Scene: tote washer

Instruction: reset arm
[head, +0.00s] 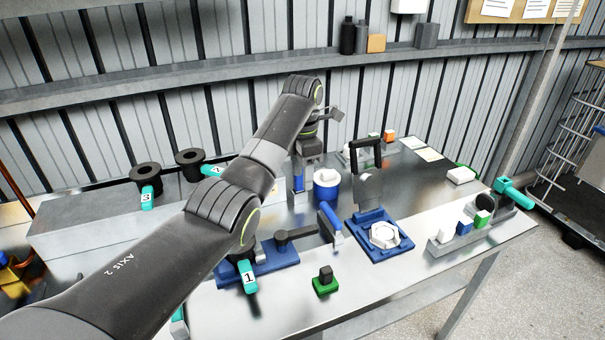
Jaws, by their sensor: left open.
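My left arm reaches in from the lower left across the bench, with its wrist bent down over the back of the bench. My left gripper (303,182) points down, open, just left of a blue container with a white top (326,189); whether it touches the container I cannot tell. Its fingertips are small and partly hard to make out. A dark lever (296,234) on a blue base (272,265) lies partly behind my forearm. A blue handle (330,217) stands beside the lever's end. My right gripper is not in view.
A blue fixture (399,246) holds a white ring part, with a dark upright handle (366,152) behind it. A green block with a black knob (325,281) sits at the front. A grey rack (478,232) holds small blocks at right. Teal-handled valves (147,196) stand at left.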

